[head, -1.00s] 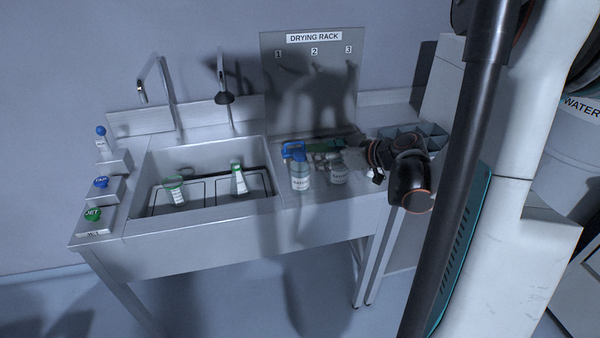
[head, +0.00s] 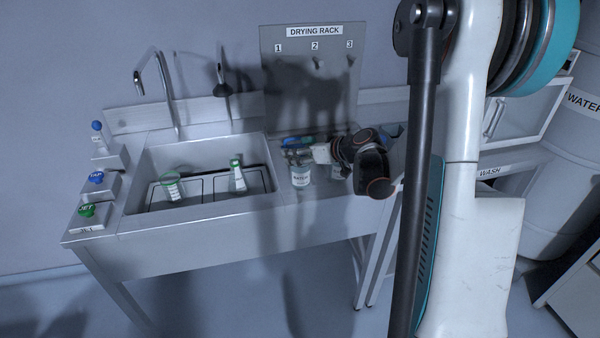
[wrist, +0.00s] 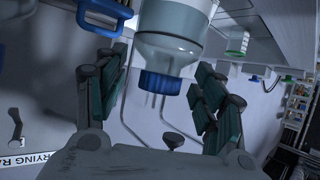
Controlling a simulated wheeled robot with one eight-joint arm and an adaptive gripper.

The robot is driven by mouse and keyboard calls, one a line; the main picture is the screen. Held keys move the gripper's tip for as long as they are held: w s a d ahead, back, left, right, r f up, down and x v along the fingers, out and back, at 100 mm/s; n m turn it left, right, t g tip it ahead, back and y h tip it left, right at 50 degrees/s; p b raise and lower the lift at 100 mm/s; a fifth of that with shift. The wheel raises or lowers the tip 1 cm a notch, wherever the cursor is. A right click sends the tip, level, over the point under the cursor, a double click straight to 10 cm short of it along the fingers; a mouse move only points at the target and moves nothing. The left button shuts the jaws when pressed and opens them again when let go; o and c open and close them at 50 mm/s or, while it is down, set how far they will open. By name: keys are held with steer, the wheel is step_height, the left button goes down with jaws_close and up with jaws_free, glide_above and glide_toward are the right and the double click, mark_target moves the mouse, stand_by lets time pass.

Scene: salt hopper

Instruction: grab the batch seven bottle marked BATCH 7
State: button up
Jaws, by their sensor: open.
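I cannot read BATCH 7 on any bottle. A pale bottle (head: 301,177) with a dark-lettered label, seemingly WATER, stands on the counter right of the sink; the arm hides its top. A second bottle (head: 340,172) is mostly hidden behind my arm. My gripper (head: 297,155) is over the first bottle in the head view. In the wrist view, a clear bottle (wrist: 172,40) with a blue cap (wrist: 160,82) shows upside down, its cap between the spread fingers of my gripper (wrist: 158,85). Which bottle this is, I cannot tell. The gripper is open and holds nothing.
Two green-capped bottles (head: 172,187) (head: 238,176) are in the sink (head: 205,205). A drying rack panel (head: 312,85) stands behind the counter. A faucet (head: 160,90) rises behind the sink. A blue handle shows in the wrist view (wrist: 105,12).

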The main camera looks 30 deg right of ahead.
steer(key=shift+r, duration=0.1)
steer(key=c, duration=1.3)
steer(key=shift+s, duration=0.15)
jaws_close()
